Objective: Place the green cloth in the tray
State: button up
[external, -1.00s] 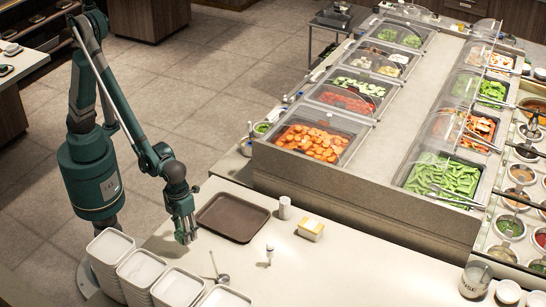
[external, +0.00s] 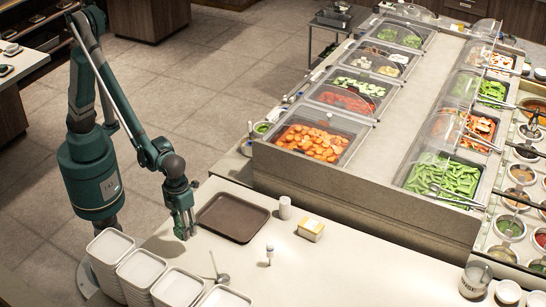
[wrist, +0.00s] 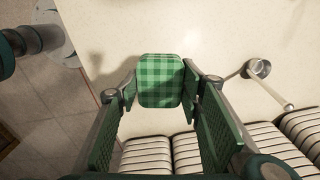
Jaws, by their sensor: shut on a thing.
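The green checked cloth (wrist: 160,80) shows in the wrist view as a folded square between the fingertips of my gripper (wrist: 158,90). My gripper is shut on it, one finger on each side. In the external view my gripper (external: 184,226) points down close to the counter, left of the brown tray (external: 259,229). The cloth cannot be made out in the external view. The tray lies flat on the counter and looks empty.
Stacks of white dishes (external: 143,268) stand at the front left, near my gripper. A ladle (external: 220,275) lies beside them. A white shaker (external: 284,208), a small bottle (external: 270,254) and a yellow-and-white box (external: 311,230) stand right of the tray. The food bar (external: 330,190) rises behind.

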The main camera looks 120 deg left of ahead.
jog(key=w+a+n, duration=0.1)
jog(key=w+a, duration=0.3)
jog(key=a, duration=0.8)
jog(key=n, duration=0.2)
send_over(233, 219)
jog(key=shift+s+r+b, duration=0.1)
jog(key=shift+r+b, duration=0.25)
jog(key=shift+f, duration=0.1)
jog(key=shift+f+b, duration=0.3)
jog(key=shift+f, duration=2.75)
jog(key=shift+f, duration=0.1)
jog(key=shift+f, duration=1.8)
jog(key=shift+f+b, duration=0.1)
jog(key=shift+b, duration=0.2)
